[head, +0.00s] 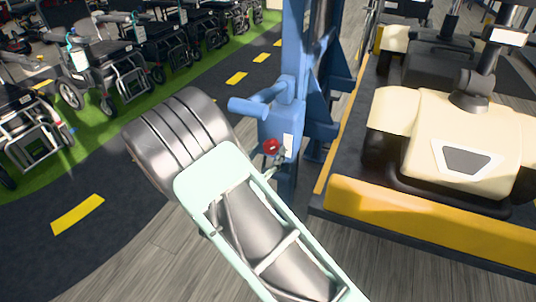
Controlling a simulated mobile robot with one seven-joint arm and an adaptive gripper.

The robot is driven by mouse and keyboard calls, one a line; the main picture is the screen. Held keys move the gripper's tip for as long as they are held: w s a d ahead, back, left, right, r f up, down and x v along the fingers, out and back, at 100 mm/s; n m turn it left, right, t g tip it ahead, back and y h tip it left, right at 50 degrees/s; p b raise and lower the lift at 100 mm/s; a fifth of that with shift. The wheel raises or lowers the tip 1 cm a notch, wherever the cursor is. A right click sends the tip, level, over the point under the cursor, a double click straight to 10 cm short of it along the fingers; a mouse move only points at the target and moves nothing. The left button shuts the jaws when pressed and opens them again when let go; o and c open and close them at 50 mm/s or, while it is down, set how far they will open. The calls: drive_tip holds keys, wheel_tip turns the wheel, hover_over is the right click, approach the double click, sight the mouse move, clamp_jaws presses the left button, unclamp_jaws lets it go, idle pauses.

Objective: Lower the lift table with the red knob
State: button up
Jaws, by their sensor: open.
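The lift table (465,140) is a dark platform with a yellow front edge at the right, carrying a cream-coloured scooter. Its blue column (293,50) stands left of it, with a blue handle and housing. The small red knob (271,147) sits on the lower left of that housing. My arm's pale green link and large steel joint fill the lower middle, close in front of the knob in the picture. A small grey metal piece shows just below the knob; I cannot tell what it belongs to. My gripper cannot be made out, and may be hidden behind my arm.
Several wheelchairs (95,60) stand on a green strip at the upper left. A dark lane with yellow dashes (78,215) runs beside them. Grey wood-look floor (400,270) is clear in front of the lift table. The platform's yellow edge (430,220) is an obstacle at the right.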

drive_tip(key=shift+w+d, duration=0.1)
drive_tip(key=shift+w, duration=0.1)
drive_tip(key=c, duration=1.1)
